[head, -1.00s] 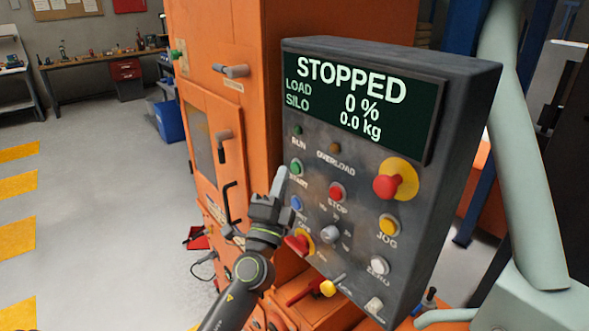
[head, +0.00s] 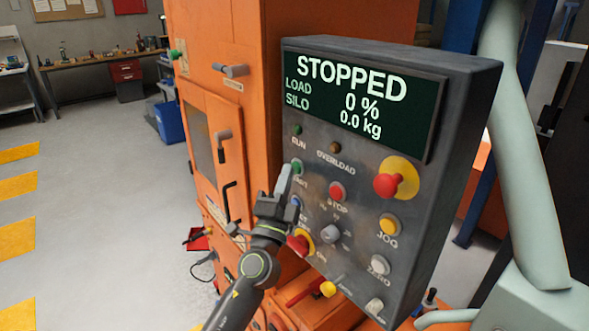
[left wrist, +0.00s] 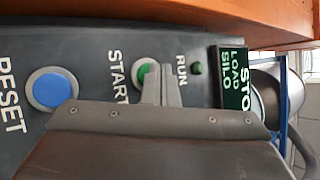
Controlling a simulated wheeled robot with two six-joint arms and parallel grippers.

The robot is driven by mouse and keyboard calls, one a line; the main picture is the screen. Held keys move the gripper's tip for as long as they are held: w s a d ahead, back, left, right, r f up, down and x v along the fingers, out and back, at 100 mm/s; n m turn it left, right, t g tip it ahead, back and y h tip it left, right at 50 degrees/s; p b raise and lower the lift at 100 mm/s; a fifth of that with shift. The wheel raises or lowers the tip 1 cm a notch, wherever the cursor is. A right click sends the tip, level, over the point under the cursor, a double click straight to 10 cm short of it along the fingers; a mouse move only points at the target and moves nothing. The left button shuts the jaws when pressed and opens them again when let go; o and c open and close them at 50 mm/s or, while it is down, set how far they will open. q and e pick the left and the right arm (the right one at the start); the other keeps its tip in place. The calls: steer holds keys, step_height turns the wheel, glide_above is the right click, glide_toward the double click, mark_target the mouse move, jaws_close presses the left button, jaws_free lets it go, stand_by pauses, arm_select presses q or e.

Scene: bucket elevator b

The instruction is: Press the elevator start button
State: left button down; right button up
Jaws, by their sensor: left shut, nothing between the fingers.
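The green start button (head: 297,167) sits on the left of the dark control panel (head: 318,205), below the RUN lamp (head: 297,130). My left gripper (head: 284,178) is shut and empty, its fingertips at the start button's lower left edge in the head view. In the left wrist view the closed fingertips (left wrist: 160,85) overlap the green start button (left wrist: 143,74), covering its right part. Whether they touch it I cannot tell. The display (head: 365,100) reads STOPPED, load 0 % and silo 0.0 kg. My right gripper is not in view.
The red stop button (head: 337,191), a red emergency knob on yellow (head: 388,185) and the yellow jog button (head: 389,225) are to the right. The blue reset button (left wrist: 55,91) lies close to my gripper. The orange cabinet (head: 225,100) stands on the left.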

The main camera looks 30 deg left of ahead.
arm_select(q)
steer(key=shift+w, duration=0.2)
steer(key=shift+s, duration=0.1)
stand_by(0.4)
steer(key=shift+s+a, duration=0.25)
steer(key=shift+s, duration=0.45)
steer(key=s, duration=0.1)
steer(key=s+a, duration=0.1)
steer(key=s, duration=0.1)
steer(key=s+a, duration=0.1)
steer(key=shift+s, duration=0.3)
stand_by(0.6)
